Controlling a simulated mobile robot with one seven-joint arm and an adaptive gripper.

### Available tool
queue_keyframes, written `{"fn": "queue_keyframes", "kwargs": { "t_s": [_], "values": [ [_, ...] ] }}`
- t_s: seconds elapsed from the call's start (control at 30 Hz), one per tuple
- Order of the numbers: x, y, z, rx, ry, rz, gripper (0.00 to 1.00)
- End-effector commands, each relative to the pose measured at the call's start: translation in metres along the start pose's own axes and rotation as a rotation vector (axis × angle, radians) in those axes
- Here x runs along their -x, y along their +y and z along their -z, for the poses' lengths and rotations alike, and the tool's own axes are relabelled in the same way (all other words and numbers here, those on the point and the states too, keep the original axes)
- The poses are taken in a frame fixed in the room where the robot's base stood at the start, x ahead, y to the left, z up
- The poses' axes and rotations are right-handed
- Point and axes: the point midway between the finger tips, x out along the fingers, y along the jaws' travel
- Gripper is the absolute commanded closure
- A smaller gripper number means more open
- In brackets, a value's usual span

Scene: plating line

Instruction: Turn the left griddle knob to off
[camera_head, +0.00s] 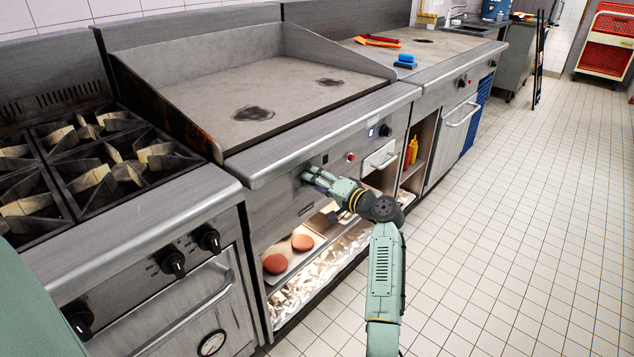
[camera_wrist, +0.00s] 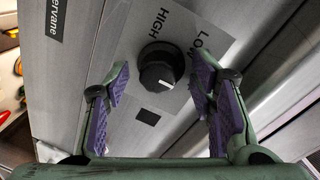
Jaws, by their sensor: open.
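The left griddle knob (camera_wrist: 160,67) is a round black dial on a grey plate in the wrist view. The plate reads HIGH above it and LOW to its upper right. A small black square (camera_wrist: 147,117) sits below the knob. A pale mark shows on the knob's lower right; its exact heading is hard to tell. My gripper (camera_wrist: 163,84) is open, with one purple-padded finger on each side of the knob and visible gaps. In the head view my gripper (camera_head: 306,178) is at the griddle's front panel and hides this knob.
The griddle (camera_head: 290,80) has another black knob (camera_head: 386,130) further right, beside a red button (camera_head: 351,157). Below my gripper is an open shelf with patties (camera_head: 302,242) and foil. Burners (camera_head: 90,165) stand at left. The tiled floor (camera_head: 510,200) at right is clear.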

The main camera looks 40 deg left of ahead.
Motion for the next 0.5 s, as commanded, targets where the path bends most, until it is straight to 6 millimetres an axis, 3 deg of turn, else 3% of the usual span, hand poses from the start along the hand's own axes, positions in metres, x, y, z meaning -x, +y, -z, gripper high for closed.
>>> {"fn": "queue_keyframes", "kwargs": {
  "t_s": [0.27, 0.5],
  "values": [
    [0.012, 0.001, 0.001, 0.0, 0.002, 0.0, 0.5],
    [0.061, 0.001, 0.001, 0.0, 0.004, -0.001, 0.5]
  ]
}}
